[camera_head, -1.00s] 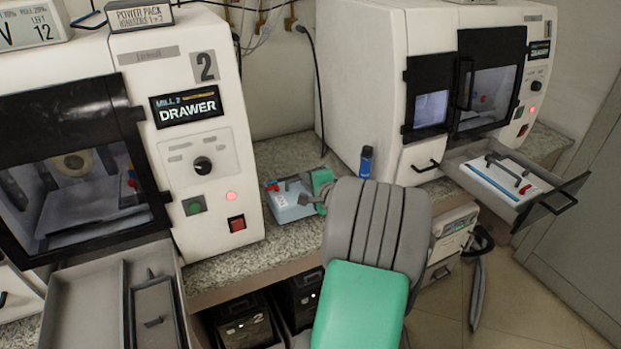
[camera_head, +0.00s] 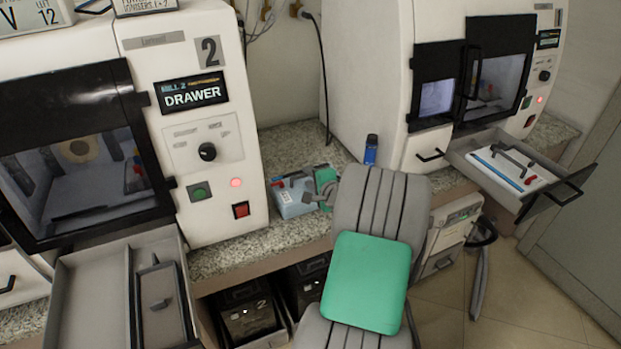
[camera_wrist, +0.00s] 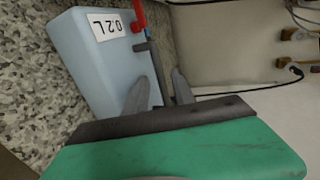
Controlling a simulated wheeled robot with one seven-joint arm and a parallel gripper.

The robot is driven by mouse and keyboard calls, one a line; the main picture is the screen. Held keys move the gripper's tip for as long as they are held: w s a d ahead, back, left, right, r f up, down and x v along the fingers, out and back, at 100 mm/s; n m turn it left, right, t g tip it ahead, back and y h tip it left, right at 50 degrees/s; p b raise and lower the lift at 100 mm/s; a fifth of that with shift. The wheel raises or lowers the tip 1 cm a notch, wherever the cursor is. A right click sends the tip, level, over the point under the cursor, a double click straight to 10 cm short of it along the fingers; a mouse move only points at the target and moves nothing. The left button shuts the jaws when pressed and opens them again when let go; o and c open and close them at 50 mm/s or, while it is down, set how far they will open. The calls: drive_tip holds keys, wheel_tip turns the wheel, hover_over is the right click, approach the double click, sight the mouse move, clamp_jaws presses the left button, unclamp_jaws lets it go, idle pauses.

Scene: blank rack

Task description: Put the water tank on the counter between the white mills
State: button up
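The water tank (camera_head: 294,204) is a small light-blue box with a white label, a red part and a dark handle. It sits on the speckled counter (camera_head: 250,250) between the two white mills. In the wrist view the tank (camera_wrist: 85,60) fills the upper left, and its label reads 0.2 L. My gripper (camera_wrist: 160,75) has its two grey fingers apart beside the tank, with the dark handle close to the gap between them. In the head view my gripper (camera_head: 318,196) is at the tank's right side, partly hidden by my grey and green arm.
The left mill (camera_head: 215,130) has an open drawer (camera_head: 110,290) in front. The right mill (camera_head: 370,70) has an open drawer (camera_head: 515,195) holding a white item with a blue strip. A blue bottle (camera_head: 371,150) stands behind my arm. Dark boxes (camera_head: 250,315) sit below the counter.

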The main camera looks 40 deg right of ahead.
drive_tip(key=shift+r, duration=0.25)
drive_tip(key=v, duration=1.2)
